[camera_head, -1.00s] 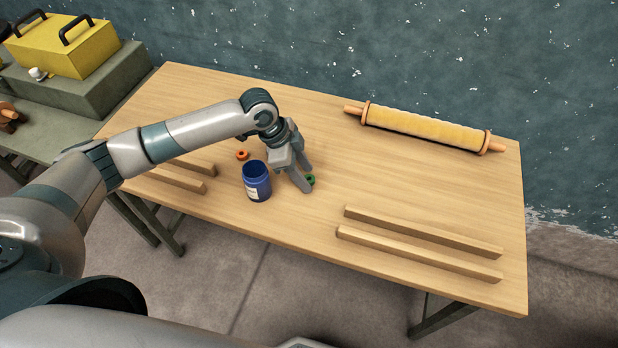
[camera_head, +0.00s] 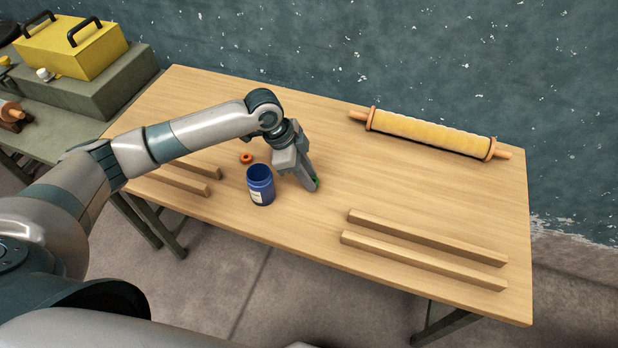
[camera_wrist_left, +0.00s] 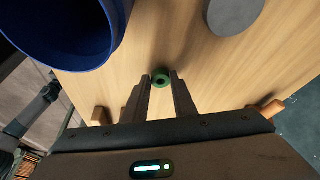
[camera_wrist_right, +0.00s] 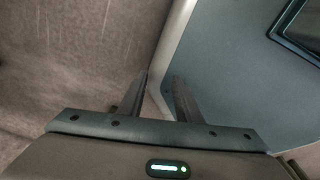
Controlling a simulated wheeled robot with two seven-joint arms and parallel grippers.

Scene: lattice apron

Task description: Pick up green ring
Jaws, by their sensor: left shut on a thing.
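The green ring (camera_head: 317,183) is at the tips of my left gripper (camera_head: 314,187), mostly hidden by the fingers in the head view. In the left wrist view the green ring (camera_wrist_left: 161,78) sits between the two fingertips, its hole facing the camera. My left gripper is shut on it, pointing down close to the table top. I cannot tell whether the ring touches the table. My right gripper (camera_wrist_right: 162,77) shows only in its own wrist view, its fingers apart with nothing between them.
An open blue jar (camera_head: 261,186) stands close left of my left gripper, with an orange ring (camera_head: 246,158) behind it. Wooden strips (camera_head: 425,250) lie front right, others (camera_head: 178,180) at left. A yellow rolling pin (camera_head: 430,133) lies at the back. The table's middle right is clear.

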